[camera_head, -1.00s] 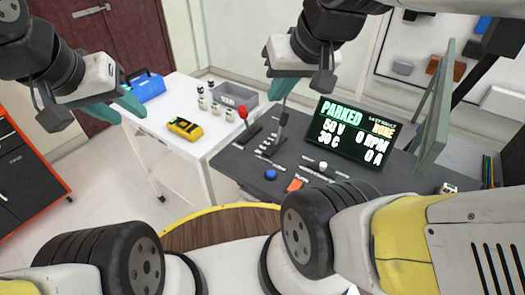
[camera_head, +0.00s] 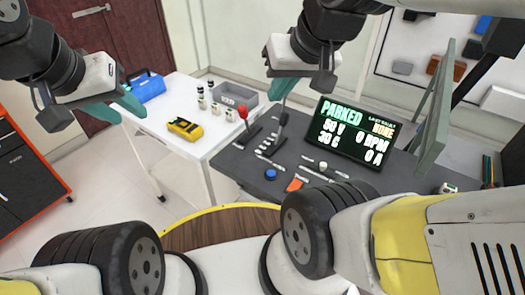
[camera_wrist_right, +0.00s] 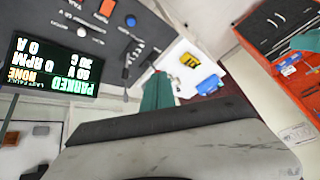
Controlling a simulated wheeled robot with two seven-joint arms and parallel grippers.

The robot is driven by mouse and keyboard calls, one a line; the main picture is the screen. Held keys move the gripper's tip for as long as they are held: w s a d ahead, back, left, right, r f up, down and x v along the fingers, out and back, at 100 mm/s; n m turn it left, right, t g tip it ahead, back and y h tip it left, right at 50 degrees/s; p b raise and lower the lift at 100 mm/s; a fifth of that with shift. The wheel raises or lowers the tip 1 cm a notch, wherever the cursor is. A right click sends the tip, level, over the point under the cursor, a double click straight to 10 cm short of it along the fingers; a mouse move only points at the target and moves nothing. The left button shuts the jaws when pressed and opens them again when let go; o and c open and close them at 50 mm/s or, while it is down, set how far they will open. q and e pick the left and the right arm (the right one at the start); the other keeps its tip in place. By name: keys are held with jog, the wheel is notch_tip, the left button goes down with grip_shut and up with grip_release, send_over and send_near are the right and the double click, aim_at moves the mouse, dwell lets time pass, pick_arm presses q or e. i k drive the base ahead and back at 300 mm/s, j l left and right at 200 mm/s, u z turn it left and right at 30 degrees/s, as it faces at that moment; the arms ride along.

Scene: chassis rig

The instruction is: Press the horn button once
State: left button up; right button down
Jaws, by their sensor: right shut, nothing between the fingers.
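The dark console (camera_head: 235,165) carries the controls. A blue round button (camera_head: 270,174) and a white round button (camera_head: 322,166) stand on it; the labels are too small to read, so I cannot tell which is the horn button. The blue button also shows in the right wrist view (camera_wrist_right: 131,20). My right gripper (camera_head: 281,92) is shut and empty, raised above the console's back, apart from the buttons. Its teal fingers show in the right wrist view (camera_wrist_right: 157,92). My left gripper (camera_head: 118,108) is held over the white table's left side, fingers apart and empty.
A red-knobbed lever (camera_head: 243,114), a dark upright lever (camera_head: 282,125) and an orange switch (camera_head: 296,184) stand on the console. The display (camera_head: 350,132) reads PARKED. The white table (camera_head: 165,108) holds a yellow meter (camera_head: 185,128), a grey bin (camera_head: 235,95) and a blue toolbox (camera_head: 147,87).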

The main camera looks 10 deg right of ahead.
aim_at(271, 174)
jog(key=k+l+z, duration=0.1)
jog(key=k+z, duration=0.35)
jog(key=k+l+z, duration=0.25)
jog(key=k+z, duration=0.25)
jog(key=i, duration=0.1)
